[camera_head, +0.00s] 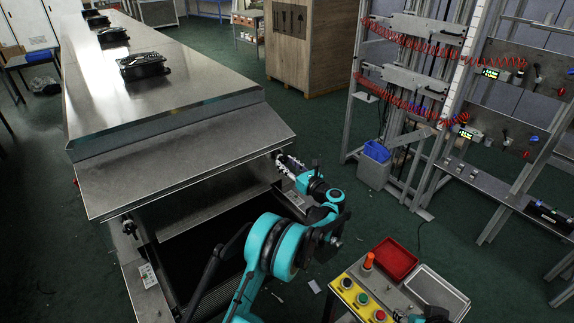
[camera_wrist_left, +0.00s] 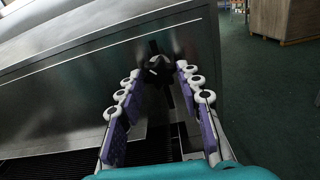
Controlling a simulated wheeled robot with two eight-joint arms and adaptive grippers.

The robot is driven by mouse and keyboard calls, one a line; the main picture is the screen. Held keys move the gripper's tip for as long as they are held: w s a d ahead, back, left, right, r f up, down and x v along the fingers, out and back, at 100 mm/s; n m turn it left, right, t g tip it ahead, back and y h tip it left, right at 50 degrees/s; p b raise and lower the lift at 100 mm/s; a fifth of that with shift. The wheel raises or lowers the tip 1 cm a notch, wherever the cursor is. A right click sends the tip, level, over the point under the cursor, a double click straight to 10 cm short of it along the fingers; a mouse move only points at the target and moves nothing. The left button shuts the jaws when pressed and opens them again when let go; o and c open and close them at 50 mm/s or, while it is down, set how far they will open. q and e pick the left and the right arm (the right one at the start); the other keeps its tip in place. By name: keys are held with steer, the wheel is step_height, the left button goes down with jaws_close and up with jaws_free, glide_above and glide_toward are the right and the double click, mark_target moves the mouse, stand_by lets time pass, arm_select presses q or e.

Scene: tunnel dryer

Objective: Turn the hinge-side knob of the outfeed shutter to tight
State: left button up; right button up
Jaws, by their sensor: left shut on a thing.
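The steel outfeed shutter (camera_head: 185,168) slopes out over the dark opening at the near end of the dryer. A dark knob (camera_wrist_left: 157,66) shows in the left wrist view, between and beyond the finger pads. My left gripper (camera_head: 283,162) is at the shutter's right side, shut with its fingers either side of this knob; in the head view they largely hide it. Its fingers (camera_wrist_left: 163,95) look wide apart in the wrist view. A second dark knob (camera_head: 129,228) is at the left side of the opening. I cannot read either knob's setting.
A yellow control box (camera_head: 352,291) with buttons, a red tray (camera_head: 394,259) and a grey tray (camera_head: 436,290) stand at the lower right. A metal rack (camera_head: 408,85) with red coiled hoses stands further right. Green floor between is mostly clear.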

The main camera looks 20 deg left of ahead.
arm_select(q)
steer(key=m, duration=0.3)
steer(key=shift+m, duration=0.4)
steer(key=m, duration=0.3)
steer(key=shift+m, duration=0.4)
steer(key=m, duration=0.7)
steer(key=shift+r+b, duration=0.1)
steer(key=shift+b, duration=0.25)
steer(key=m, duration=0.5)
steer(key=shift+m, duration=0.3)
steer(key=m, duration=0.5)
steer(key=shift+r+m, duration=0.1)
steer(key=shift+m, duration=0.3)
steer(key=o, duration=1.2)
steer(key=shift+c, duration=0.2)
